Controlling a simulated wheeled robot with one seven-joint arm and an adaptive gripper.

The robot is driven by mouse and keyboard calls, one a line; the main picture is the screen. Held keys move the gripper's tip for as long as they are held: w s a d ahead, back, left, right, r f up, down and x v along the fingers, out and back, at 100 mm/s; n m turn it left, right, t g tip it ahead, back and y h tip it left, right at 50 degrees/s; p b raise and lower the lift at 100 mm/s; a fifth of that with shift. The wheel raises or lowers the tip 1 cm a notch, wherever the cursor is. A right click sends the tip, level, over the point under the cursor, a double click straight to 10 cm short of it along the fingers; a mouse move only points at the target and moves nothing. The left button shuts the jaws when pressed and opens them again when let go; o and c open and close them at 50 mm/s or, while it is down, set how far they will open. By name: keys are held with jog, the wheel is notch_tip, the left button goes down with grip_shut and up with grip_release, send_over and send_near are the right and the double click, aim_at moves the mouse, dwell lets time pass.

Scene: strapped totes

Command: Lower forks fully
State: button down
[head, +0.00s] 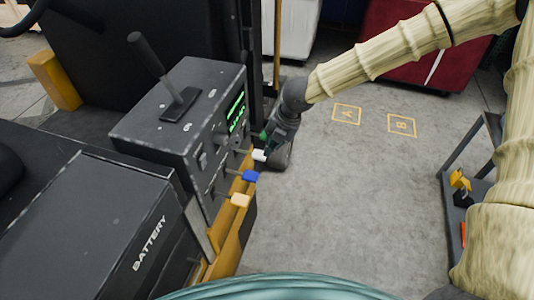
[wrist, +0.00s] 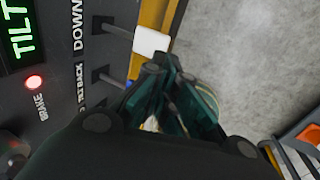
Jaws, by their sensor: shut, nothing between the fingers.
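The control console (head: 185,125) of a forklift has levers on its right side with white (head: 259,155), blue (head: 250,176) and tan (head: 240,200) knobs. My gripper (head: 268,143) is by the white knob, just beyond it in the head view. In the wrist view the shut fingers (wrist: 166,62) lie right below the white knob (wrist: 151,40), very close or touching; I cannot tell which. Nothing shows between them. The white lever's slot is beside the word DOWN (wrist: 77,25). Another lever slot below is partly hidden by my gripper. The forks are not identifiable.
A green display (wrist: 18,30) reads TILT, and a red BRAKE light (wrist: 34,83) is lit. A battery box (head: 95,225) is at left. Floor squares A (head: 347,114) and B (head: 402,125) lie on clear floor. A dark red tote (head: 415,50) and a cart (head: 465,170) stand right.

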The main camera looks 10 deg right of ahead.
jog(key=shift+b+v, duration=0.45)
jog(key=shift+v, duration=2.4)
jog(key=shift+s+d+f, duration=0.1)
jog(key=shift+s+f, duration=0.05)
jog(key=s+d+f+n+h, duration=0.25)
jog(key=s+f+n, duration=0.45)
jog(key=f+n, duration=0.4)
jog(key=s+d+f+n+h, duration=0.25)
jog(key=s+f+n, duration=0.45)
jog(key=f+n, duration=0.5)
jog(key=s+d+f+n+g+y+b, duration=0.1)
jog(key=s+f+n, duration=0.4)
jog(key=s+n, duration=0.4)
jog(key=s+d+f+n, duration=0.1)
jog(key=s+f+n, duration=0.4)
jog(key=s+n, duration=0.4)
jog(key=shift+s+f+g+y+b, duration=0.35)
jog(key=shift+s+f+g+y, duration=0.05)
jog(key=shift+s, duration=0.5)
